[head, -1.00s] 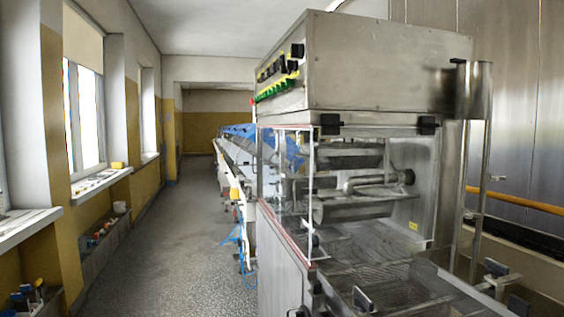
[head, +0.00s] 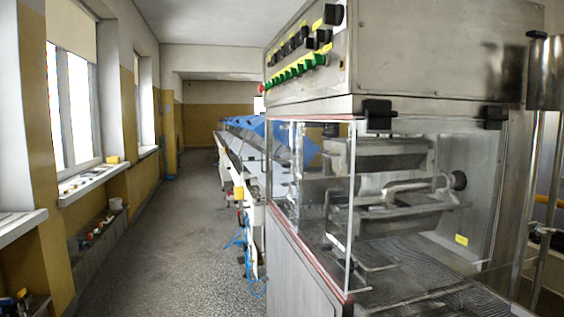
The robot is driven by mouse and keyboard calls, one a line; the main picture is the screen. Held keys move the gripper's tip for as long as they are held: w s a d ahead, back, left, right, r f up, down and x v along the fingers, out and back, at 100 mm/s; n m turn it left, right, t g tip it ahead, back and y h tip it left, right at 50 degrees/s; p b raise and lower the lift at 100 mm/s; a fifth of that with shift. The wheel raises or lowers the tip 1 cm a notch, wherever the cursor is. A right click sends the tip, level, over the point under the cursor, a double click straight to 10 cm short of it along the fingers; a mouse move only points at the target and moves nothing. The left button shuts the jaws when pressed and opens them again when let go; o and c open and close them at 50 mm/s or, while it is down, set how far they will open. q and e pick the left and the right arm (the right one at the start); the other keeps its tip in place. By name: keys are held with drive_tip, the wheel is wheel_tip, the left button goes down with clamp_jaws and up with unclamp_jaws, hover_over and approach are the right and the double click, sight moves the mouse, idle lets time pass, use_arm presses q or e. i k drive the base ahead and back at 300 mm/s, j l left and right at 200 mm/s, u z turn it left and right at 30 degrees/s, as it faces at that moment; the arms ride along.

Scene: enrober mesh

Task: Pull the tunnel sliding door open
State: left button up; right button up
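The enrober machine (head: 430,58) fills the right side of the head view, with a steel upper housing and clear panels below it. A clear panel with a red lower edge (head: 310,248) forms its aisle side. Rollers and pipes (head: 400,190) and a wire mesh belt (head: 415,285) show through the clear front. Farther along the aisle a long line with blue translucent covers (head: 250,128) continues away from the machine. I cannot tell which panel is the tunnel sliding door. Neither of my grippers is in view.
A grey speckled floor aisle (head: 165,235) runs clear between the machine line and the left wall. Window sills (head: 95,183) and a low ledge with small items (head: 100,232) line that wall. Blue hoses (head: 243,245) hang beside the line at floor level.

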sight(275, 168)
drive_tip(key=i+j, duration=0.15)
drive_tip(key=j, duration=0.2)
drive_tip(key=i+j, duration=0.15)
drive_tip(key=j, duration=0.15)
drive_tip(key=i+j, duration=0.15)
drive_tip(key=j, duration=0.2)
drive_tip(key=i+j+u, duration=0.1)
drive_tip(key=j, duration=0.25)
drive_tip(key=i+j+u, duration=0.1)
drive_tip(key=i+j, duration=0.6)
drive_tip(key=i, duration=0.15)
